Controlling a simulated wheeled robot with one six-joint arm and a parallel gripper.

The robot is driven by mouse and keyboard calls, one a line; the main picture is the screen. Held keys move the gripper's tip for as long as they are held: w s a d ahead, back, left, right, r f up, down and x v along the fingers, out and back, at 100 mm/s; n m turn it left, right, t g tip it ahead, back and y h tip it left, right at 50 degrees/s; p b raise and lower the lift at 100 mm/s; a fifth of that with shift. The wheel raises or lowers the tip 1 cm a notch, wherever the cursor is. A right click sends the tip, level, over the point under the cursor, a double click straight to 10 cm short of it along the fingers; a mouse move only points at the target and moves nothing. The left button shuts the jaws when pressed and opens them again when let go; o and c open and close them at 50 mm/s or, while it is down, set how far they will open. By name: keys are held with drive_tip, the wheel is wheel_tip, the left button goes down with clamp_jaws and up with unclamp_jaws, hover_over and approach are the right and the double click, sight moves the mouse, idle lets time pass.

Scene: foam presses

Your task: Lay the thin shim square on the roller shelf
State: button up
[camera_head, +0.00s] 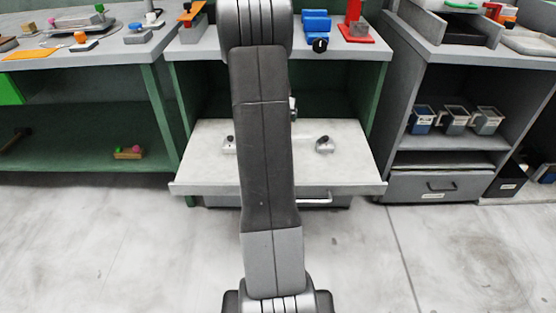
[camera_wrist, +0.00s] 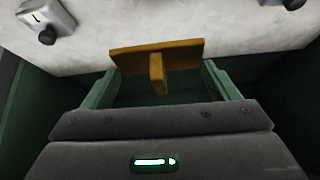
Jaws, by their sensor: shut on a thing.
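An orange-brown thin plate with a rib on it, which I take as the shim (camera_wrist: 157,58), is held at the tips of my gripper (camera_wrist: 160,84) in the wrist view. The green fingers are apart at its two sides. The pale speckled shelf (camera_wrist: 210,22) lies beyond the plate; I cannot tell whether they touch. In the head view the pale shelf (camera_head: 350,172) sticks out from the middle bench. My arm hides its centre, my gripper and the shim there. I see no rollers clearly.
A metal block with a dark knob (camera_wrist: 47,22) sits on the shelf at upper left; a similar one (camera_head: 324,145) is at its right. A green-framed bench stands left, grey shelving with bins (camera_head: 453,120) right. The floor in front is clear.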

drive_tip(key=shift+w+a+f+b, duration=0.15)
drive_tip(key=shift+f+b, duration=0.2)
drive_tip(key=shift+f, duration=0.4)
wheel_tip(320, 180, down, 10)
drive_tip(key=b, duration=0.4)
drive_tip(key=shift+r, duration=0.25)
drive_tip(key=shift+f+b, duration=0.25)
drive_tip(key=shift+b, duration=0.05)
drive_tip(key=o, duration=0.9)
drive_tip(key=shift+r, duration=0.1)
drive_tip(key=shift+o, duration=0.2)
drive_tip(key=shift+r+p, duration=0.3)
drive_tip(key=shift+p, duration=0.15)
drive_tip(key=p+v, duration=0.2)
drive_tip(key=v, duration=0.9)
drive_tip(key=shift+s+r+p, duration=0.3)
